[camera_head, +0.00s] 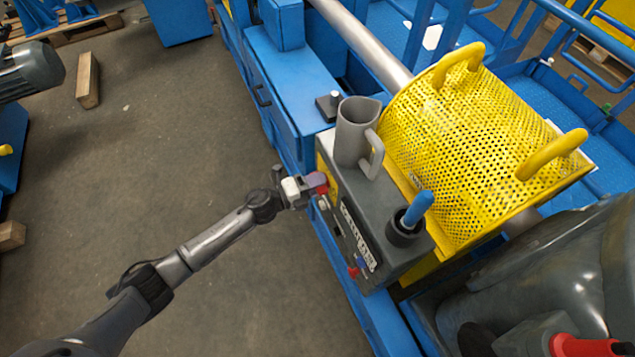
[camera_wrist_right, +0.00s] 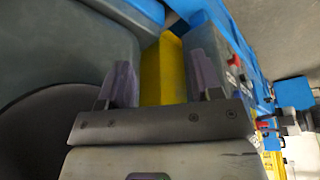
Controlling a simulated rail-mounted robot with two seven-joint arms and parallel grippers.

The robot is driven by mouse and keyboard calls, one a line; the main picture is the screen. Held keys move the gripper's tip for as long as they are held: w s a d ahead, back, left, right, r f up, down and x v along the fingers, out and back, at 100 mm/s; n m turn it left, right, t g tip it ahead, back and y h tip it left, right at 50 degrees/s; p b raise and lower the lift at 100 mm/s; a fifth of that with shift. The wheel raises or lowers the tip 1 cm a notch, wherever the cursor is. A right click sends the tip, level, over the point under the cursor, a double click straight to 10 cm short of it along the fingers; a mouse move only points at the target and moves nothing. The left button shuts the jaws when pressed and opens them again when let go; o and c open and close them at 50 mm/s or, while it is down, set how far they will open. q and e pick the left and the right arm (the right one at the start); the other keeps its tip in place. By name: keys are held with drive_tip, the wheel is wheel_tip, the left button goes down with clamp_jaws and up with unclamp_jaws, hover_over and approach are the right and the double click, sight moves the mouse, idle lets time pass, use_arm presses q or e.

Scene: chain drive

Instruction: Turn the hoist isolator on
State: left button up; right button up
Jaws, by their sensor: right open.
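A dark grey control box (camera_head: 385,215) stands on the blue frame, its front facing lower left. A red knob (camera_head: 319,183) sits at its upper left end, by a yellow plate. My left gripper (camera_head: 308,187) is right at this red knob; whether its fingers are closed around it cannot be told. Lower on the same front are a small red switch (camera_head: 353,271) and a blue one. Which control is the hoist isolator cannot be read. My right gripper (camera_wrist_right: 162,82) is open and empty in the right wrist view, with a yellow surface (camera_wrist_right: 163,65) beyond its fingers.
A grey jug (camera_head: 354,132) and a dark cup (camera_head: 402,230) with a blue-handled item stand on the box. A yellow perforated guard (camera_head: 465,145) with two handles is behind it. The grey floor (camera_head: 190,120) on the left is mostly clear.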

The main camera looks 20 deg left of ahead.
use_arm(q)
drive_tip(key=shift+o, duration=0.6)
drive_tip(key=shift+s+a, duration=0.2)
drive_tip(key=p+v, duration=0.2)
drive_tip(key=v, duration=1.1)
drive_tip(key=shift+s+a+r, duration=0.1)
